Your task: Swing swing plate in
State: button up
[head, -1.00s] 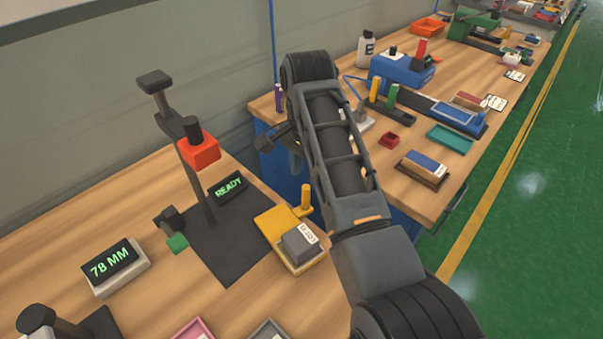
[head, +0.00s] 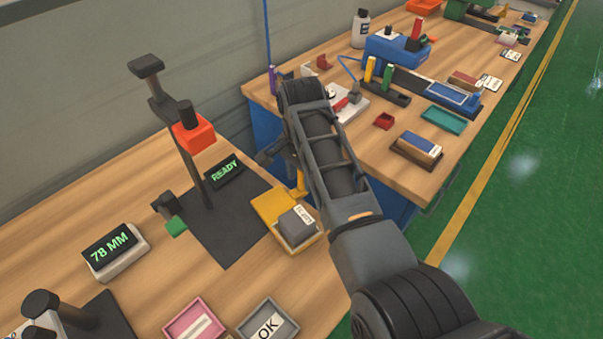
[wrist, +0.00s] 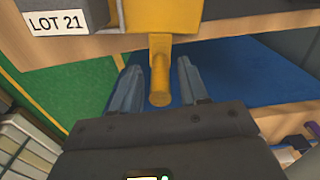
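The yellow swing plate (head: 274,205) sits at the right edge of a dark press base (head: 225,228) in the head view, turned out from under the press. A grey block labelled LOT 21 (head: 297,227) rests in its tray end. In the wrist view the plate (wrist: 160,16) is at the top, with its yellow handle post (wrist: 160,82) pointing toward me. My gripper (wrist: 159,92) is open, with one finger on each side of the post and visible gaps. In the head view my arm hides most of the gripper.
The press has a red-orange head (head: 193,136) on a dark column. A READY display (head: 224,172) stands behind the plate, and a 78 MM display (head: 115,249) stands at left. Pink (head: 196,319) and grey OK (head: 267,326) trays lie near the front. A second bench with tools is beyond.

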grip_shut()
dwell(0.3)
